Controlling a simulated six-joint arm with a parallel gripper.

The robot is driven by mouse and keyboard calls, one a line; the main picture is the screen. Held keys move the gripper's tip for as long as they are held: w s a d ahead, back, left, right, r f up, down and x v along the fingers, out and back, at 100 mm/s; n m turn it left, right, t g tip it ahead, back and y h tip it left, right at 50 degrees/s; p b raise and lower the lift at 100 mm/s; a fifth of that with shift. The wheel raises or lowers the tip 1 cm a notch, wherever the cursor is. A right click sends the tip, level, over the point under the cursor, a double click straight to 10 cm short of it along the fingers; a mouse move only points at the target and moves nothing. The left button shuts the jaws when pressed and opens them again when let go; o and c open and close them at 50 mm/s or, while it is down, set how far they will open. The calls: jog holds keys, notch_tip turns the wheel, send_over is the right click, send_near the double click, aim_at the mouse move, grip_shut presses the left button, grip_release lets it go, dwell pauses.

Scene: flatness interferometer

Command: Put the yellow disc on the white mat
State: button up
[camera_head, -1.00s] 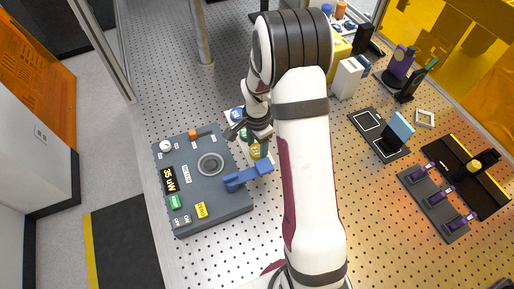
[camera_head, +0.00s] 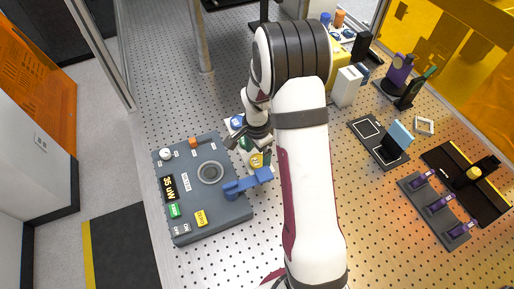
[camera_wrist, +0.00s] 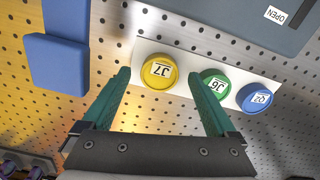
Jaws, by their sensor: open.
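The yellow disc (camera_wrist: 160,71) lies on a white strip (camera_wrist: 190,58) in the wrist view, at one end of a row with a green disc (camera_wrist: 215,83) and a blue disc (camera_wrist: 256,98). In the head view the yellow disc (camera_head: 257,160) shows just beyond the blue arm of the grey console. My gripper (camera_wrist: 160,75) is open and empty. Its two green fingers appear on either side of the yellow disc in the wrist view, with a gap to it. Their height above it is unclear. I cannot tell whether this strip is the white mat.
A grey console (camera_head: 205,225) with a blue arm (camera_head: 247,183) stands beside the discs. To the right are a dark plate with white outlines (camera_head: 367,128), a light blue block (camera_head: 401,135), a white square frame (camera_head: 424,126) and a rack with purple parts (camera_head: 437,208). Perforated tabletop lies between.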

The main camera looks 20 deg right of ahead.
aim_at(257, 161)
jog(key=s+a+r+n, duration=0.1)
jog(key=s+r, duration=0.1)
jog(key=r, duration=0.5)
jog(key=s+a+r+n, duration=0.1)
jog(key=a+r, duration=0.1)
jog(key=r, duration=0.5)
jog(key=s+a+r+n, duration=0.1)
jog(key=s+a+n, duration=0.1)
jog(key=s, duration=0.5)
jog(key=s+a+r+n+y, duration=0.1)
jog(key=s+a+r+n, duration=0.1)
jog(key=s, duration=0.5)
jog(key=s+a+r+n, duration=0.2)
jog(key=s+a+n, duration=0.2)
jog(key=s, duration=0.3)
jog(key=shift+s+a+y, duration=0.3)
jog(key=shift+s+y, duration=0.05)
jog(key=shift+y, duration=0.05)
